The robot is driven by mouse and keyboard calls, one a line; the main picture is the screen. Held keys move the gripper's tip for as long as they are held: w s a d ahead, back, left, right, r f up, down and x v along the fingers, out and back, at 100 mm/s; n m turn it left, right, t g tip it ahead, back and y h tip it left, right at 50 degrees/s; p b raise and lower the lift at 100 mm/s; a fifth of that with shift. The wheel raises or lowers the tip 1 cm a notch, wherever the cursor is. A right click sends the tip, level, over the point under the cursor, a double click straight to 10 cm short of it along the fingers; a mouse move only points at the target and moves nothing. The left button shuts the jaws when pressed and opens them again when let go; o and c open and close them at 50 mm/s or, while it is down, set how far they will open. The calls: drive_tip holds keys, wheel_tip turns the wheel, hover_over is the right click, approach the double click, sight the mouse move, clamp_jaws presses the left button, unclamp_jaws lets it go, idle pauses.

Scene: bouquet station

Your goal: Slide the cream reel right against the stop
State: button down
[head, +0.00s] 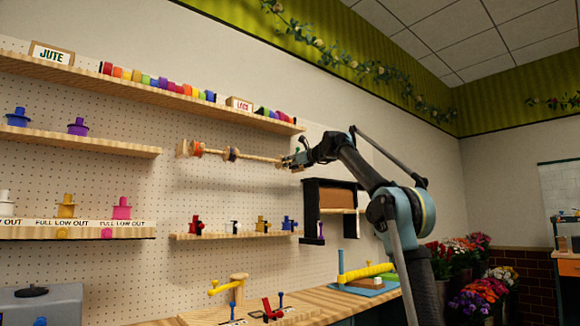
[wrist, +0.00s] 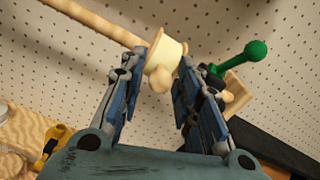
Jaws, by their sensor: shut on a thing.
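A wooden rod (head: 258,158) runs along the pegboard wall in the head view and carries several reels at its left part. The rod (wrist: 95,20) enters the wrist view from the upper left. The cream reel (wrist: 166,50) is at the rod's near end, between the fingers of my gripper (wrist: 158,76), which is shut on it. In the head view my gripper (head: 286,162) is at the rod's right end and hides the reel there. A green-knobbed piece (wrist: 252,55) is just right of the fingers. I cannot tell whether it is the stop, or whether the reel touches anything.
A dark-framed shelf box (head: 311,205) is below my gripper. A shelf (head: 225,236) with several colored pieces runs below the rod. The wall between is clear.

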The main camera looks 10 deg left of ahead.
drive_tip(key=shift+a, duration=0.1)
drive_tip(key=c, duration=1.5)
unclamp_jaws()
drive_tip(key=shift+a, duration=0.1)
drive_tip(key=v, duration=1.2)
